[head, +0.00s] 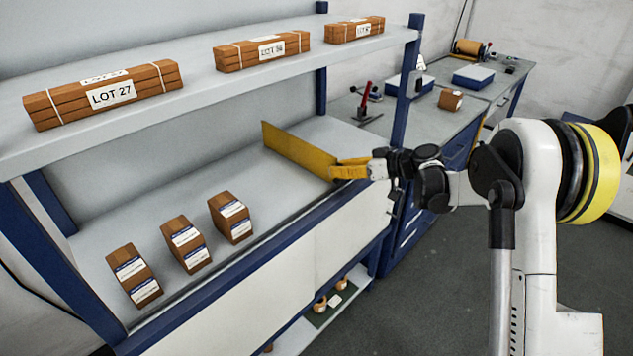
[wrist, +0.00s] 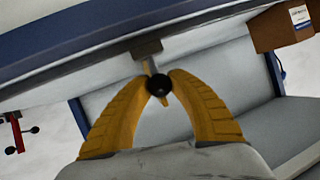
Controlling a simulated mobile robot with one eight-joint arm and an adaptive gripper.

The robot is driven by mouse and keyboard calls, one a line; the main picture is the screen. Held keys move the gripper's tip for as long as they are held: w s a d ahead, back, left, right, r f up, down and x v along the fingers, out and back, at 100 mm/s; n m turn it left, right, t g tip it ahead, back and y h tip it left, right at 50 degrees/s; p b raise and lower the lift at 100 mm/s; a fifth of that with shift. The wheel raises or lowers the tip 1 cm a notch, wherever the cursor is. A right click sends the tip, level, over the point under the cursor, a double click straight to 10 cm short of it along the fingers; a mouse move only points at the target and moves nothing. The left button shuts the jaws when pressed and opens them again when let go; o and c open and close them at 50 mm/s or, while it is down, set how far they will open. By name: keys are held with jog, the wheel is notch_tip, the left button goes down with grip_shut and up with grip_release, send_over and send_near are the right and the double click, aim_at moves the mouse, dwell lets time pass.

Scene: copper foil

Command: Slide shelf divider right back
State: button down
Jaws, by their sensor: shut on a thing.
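The shelf divider (head: 295,152) is a thin yellow upright plate on the lower shelf deck (head: 330,130), running back from the shelf's front edge. It stands right of the brown cartons with free deck between. My gripper (head: 340,169) is at the divider's front end, reaching in from the right. In the wrist view, the yellow fingers (wrist: 160,83) are closed around a small black knob (wrist: 158,88) on a grey stem below a bracket. A sliver of yellow shows behind the knob. The fingers hide the divider's front end in the head view.
Three brown cartons (head: 186,246) stand on the deck's left part. An upper shelf (head: 205,77) carrying LOT-labelled brown bundles (head: 107,95) hangs above the deck. A blue post (head: 408,80) and a workbench (head: 440,125) are to the right. Deck right of the divider is bare.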

jog(key=shift+w+d, duration=0.9)
jog(key=shift+w, duration=0.15)
jog(key=shift+w+d, duration=0.85)
jog(key=shift+w, duration=0.2)
jog(key=shift+r, duration=0.1)
jog(key=c, duration=1.5)
grip_release()
jog(key=o, duration=0.4)
jog(key=shift+w+d, duration=0.1)
jog(key=shift+d, duration=0.05)
jog(key=shift+c, duration=0.2)
jog(key=v, duration=1.2)
jog(key=shift+r, duration=0.1)
